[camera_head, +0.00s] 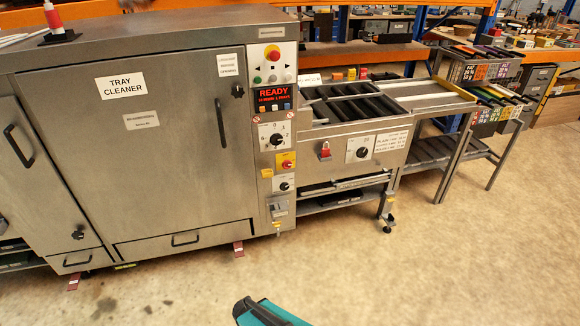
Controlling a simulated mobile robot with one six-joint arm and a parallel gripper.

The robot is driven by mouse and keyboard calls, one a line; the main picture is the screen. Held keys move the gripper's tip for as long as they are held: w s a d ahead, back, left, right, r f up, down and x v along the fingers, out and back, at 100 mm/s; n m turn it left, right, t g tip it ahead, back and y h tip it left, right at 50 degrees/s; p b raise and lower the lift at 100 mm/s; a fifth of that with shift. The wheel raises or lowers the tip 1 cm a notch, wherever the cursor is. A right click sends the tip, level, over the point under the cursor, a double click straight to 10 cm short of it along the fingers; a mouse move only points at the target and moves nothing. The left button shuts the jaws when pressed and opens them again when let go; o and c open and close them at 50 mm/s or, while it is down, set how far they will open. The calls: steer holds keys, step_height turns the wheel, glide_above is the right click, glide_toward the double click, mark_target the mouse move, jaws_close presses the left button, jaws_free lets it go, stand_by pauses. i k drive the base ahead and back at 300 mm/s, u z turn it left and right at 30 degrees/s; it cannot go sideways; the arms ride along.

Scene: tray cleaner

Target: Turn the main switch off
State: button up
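The tray cleaner (180,170) is a large grey steel cabinet at left and centre. A narrow control panel runs down its right side. The knob's position is too small to read. The display (273,95) is lit and reads READY. Only a teal and black part of mine shows at the bottom edge, apart from the panel. My gripper cannot be made out.
A smaller black rotary knob (285,186) and a grey box (278,207) sit lower on the panel. A red emergency button (272,53) is near its top. A roller table (355,110) adjoins on the right. The floor (400,275) in front is clear.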

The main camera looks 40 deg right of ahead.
mark_target(288, 164)
steer(key=i, duration=0.9)
steer(key=u, duration=0.05)
